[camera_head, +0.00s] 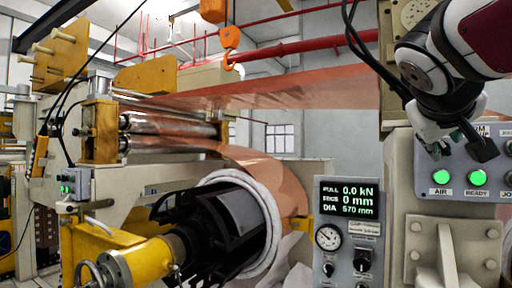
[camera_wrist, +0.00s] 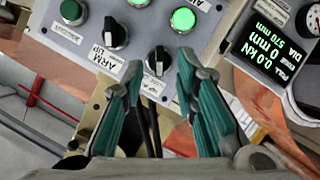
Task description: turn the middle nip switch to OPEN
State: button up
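My gripper (camera_head: 460,146) is at the upper right in the head view, in front of the grey control panel (camera_head: 428,193). In the wrist view my gripper (camera_wrist: 159,72) is open, its teal-padded fingers apart with nothing held. A black rotary switch (camera_wrist: 158,60) with a white pointer shows between the fingertips; I cannot tell whether they touch it. A label reading "ARM UP" (camera_wrist: 107,60) is beside it. I cannot read a NIP or OPEN label, so I cannot tell which switch is the middle nip switch. The gripper hides the panel's upper part in the head view.
A readout box (camera_head: 350,199) shows 0.0 kN, 0 mm and 570 mm, with a gauge (camera_head: 328,237) and a black knob (camera_head: 363,259) below. Green AIR (camera_head: 441,177) and READY (camera_head: 477,178) lamps are lit. A copper coil (camera_head: 285,190) is at centre. An orange hook (camera_head: 230,40) hangs above.

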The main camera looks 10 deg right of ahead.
aim_at(443, 148)
jog(key=shift+x, duration=1.3)
jog(key=shift+c, duration=0.6)
grip_shut()
